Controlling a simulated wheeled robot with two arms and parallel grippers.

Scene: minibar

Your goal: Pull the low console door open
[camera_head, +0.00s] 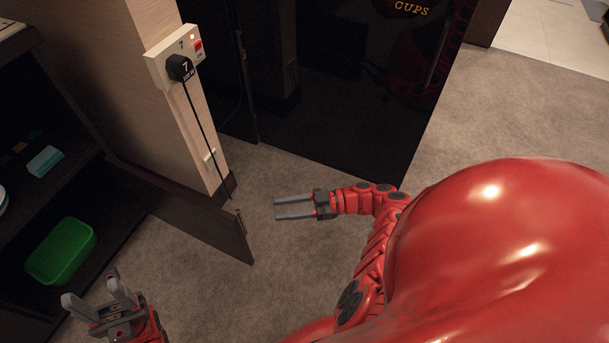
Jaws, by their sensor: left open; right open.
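The low console door (190,212) is a dark panel that stands swung out from the shelf unit at the left, with the shelves behind it in view. A small handle (239,221) shows near its outer end. My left gripper (93,288) is open and empty at the lower left, in front of the shelf opening and apart from the door. My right gripper (276,209) is open and empty above the carpet, just right of the door's outer end, its fingers pointing left. It does not touch the door.
A green tub (62,251) sits in the low shelf space, and a light blue box (45,161) on the shelf above. A plug and black cord hang from a wall socket (161,66). A black glossy cabinet (330,100) stands behind. Carpet is clear at the right.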

